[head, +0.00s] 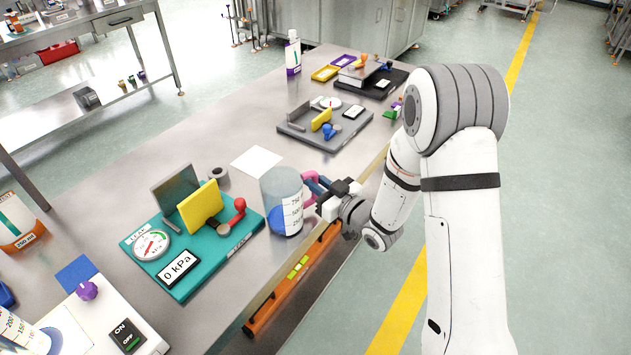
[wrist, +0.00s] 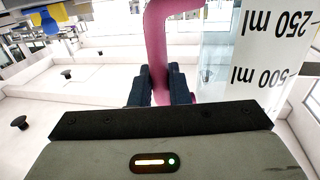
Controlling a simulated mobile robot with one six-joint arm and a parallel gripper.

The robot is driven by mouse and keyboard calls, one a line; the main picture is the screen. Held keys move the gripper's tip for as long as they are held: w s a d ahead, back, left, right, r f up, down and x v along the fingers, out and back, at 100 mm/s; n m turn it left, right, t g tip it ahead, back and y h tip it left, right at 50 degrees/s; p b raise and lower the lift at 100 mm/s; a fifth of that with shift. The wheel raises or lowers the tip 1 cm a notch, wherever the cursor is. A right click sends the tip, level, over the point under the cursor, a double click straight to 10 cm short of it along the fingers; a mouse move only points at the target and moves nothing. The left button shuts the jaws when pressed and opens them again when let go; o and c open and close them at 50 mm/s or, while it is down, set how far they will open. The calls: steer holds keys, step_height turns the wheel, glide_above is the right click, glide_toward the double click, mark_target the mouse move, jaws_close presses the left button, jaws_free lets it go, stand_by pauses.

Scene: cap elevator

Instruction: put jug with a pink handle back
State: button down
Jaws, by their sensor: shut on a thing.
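The jug (head: 278,190) is a clear cylinder with a white scale label and a pink handle (head: 309,186). It holds some blue at the bottom and looks upright, close to the table's right edge. I cannot tell whether its base touches the table. My gripper (head: 326,197) comes from the right and is shut on the handle. In the wrist view the dark fingers (wrist: 160,88) close around the lower part of the pink handle (wrist: 158,45), and the jug's label (wrist: 270,50) shows at the right.
A teal board (head: 190,285) with a gauge, yellow plate and red knob lies left of the jug. A white sheet (head: 257,161) and a grey tape roll (head: 219,175) lie behind. A grey board (head: 345,138) stands farther back. An orange level (head: 290,279) runs along the table's edge.

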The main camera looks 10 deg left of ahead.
steer(key=shift+f+b, duration=0.2)
steer(key=shift+b, duration=0.1)
steer(key=c, duration=1.4)
jaws_free()
steer(key=shift+r, duration=0.1)
